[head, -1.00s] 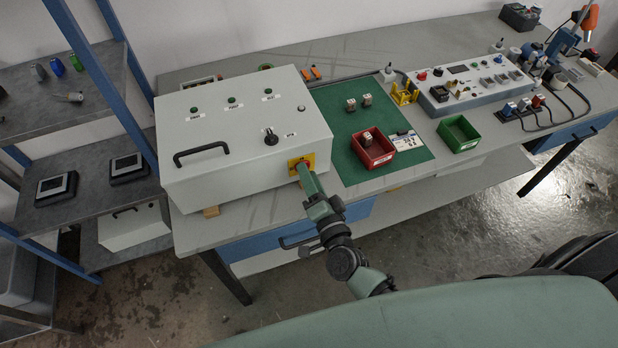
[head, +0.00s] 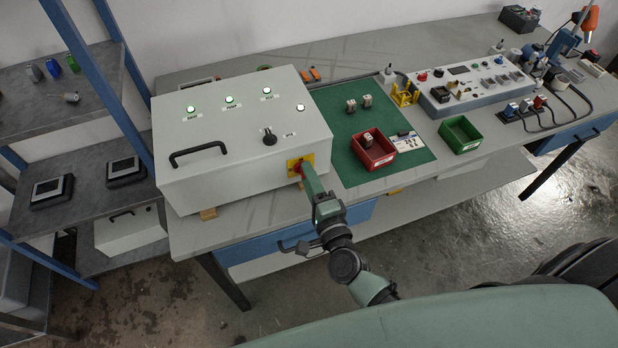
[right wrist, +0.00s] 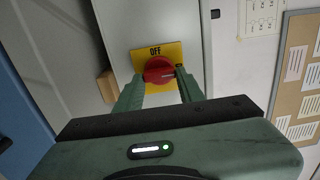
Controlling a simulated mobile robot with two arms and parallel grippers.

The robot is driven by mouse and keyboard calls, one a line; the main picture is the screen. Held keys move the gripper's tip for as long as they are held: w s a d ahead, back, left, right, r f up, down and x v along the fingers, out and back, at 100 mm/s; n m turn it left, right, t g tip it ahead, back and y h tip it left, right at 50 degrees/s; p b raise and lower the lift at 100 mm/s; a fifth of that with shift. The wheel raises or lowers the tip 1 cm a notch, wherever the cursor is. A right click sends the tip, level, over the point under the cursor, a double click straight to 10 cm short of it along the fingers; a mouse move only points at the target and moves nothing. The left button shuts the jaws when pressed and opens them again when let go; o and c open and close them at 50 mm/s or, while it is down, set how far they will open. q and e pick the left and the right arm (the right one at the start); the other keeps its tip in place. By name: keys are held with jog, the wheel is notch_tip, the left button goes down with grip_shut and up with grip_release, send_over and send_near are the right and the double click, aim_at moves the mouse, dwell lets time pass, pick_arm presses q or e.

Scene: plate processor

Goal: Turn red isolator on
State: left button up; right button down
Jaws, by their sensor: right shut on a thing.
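The red isolator is a round red knob (right wrist: 158,69) on a yellow plate (right wrist: 139,56) marked OFF in the right wrist view. It sits on the front face of the light grey control box (head: 232,181), where its yellow plate (head: 308,159) also shows in the head view. My right gripper (right wrist: 160,77) is shut on the knob, with one finger on each side. In the head view the gripper (head: 301,170) partly hides the knob. Three green lamps (head: 230,99) and one white lamp (head: 300,107) are lit on the box top. My left gripper is not in view.
The box stands on a grey bench (head: 240,226) and has a black handle (head: 198,153) and a black selector (head: 269,138) on top. To its right are a green mat (head: 345,130), a red bin (head: 374,160) and a green bin (head: 460,146).

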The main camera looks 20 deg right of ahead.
jog(key=c, duration=0.9)
grip_release()
jog(key=shift+s, duration=0.1)
jog(key=shift+s+f, duration=0.15)
jog(key=shift+s, duration=0.2)
jog(key=s+b, duration=0.1)
jog(key=s, duration=0.6)
jog(key=shift+d+b, duration=0.15)
jog(key=shift+b, duration=0.25)
